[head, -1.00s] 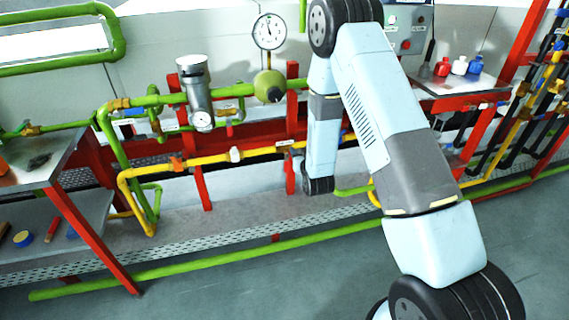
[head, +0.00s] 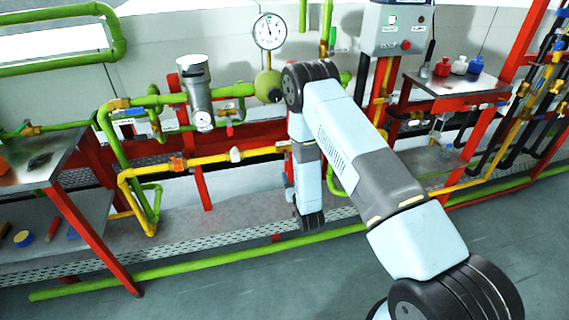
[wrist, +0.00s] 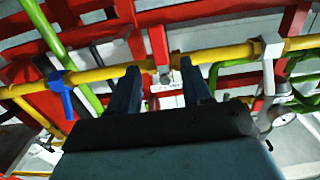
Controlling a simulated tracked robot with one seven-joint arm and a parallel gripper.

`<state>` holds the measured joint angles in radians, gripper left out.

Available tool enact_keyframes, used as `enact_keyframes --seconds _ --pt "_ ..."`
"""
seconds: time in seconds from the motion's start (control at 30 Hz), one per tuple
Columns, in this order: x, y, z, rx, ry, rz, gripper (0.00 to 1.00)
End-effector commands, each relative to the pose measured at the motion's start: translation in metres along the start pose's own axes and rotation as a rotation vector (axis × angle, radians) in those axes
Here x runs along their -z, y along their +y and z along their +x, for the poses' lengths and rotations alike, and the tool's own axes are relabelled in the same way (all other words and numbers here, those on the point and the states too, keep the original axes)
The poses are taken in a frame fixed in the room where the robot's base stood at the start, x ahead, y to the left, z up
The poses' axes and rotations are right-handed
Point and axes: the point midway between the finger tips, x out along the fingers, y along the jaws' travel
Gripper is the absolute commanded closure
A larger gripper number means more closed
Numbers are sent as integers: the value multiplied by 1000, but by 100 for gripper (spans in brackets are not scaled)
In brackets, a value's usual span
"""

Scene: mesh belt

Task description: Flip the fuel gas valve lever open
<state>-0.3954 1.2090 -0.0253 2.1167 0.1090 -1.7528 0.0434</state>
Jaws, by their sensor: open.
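A yellow pipe (head: 215,158) runs along the red frame in the head view; it also crosses the wrist view (wrist: 225,53). In the wrist view a blue lever (wrist: 60,90) hangs on the pipe at left and a pale grey fitting (wrist: 270,60) sits on it at right. A small grey part with a white label (wrist: 167,86) shows between my fingers. I cannot tell which is the fuel gas valve lever. My gripper (wrist: 160,72) is open, its two fingers apart near the pipe; contact is not clear. In the head view my arm hides the gripper.
A silver filter (head: 196,90), a dial gauge (head: 269,31) and green pipes stand above the yellow pipe. A grey control box (head: 398,30) and a side table with small bottles (head: 459,66) are at right. A metal bench (head: 40,160) is at left. The floor in front is open.

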Motion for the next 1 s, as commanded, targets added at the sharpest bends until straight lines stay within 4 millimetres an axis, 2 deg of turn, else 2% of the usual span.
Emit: enact_keyframes --seconds 0.3,0.5,0.7,1.0 --pt "0 0 56 1 2 0 51" --pt "0 0 82 0 1 0 51" --pt "0 0 93 0 0 0 51" --pt "0 0 94 0 -1 0 52"
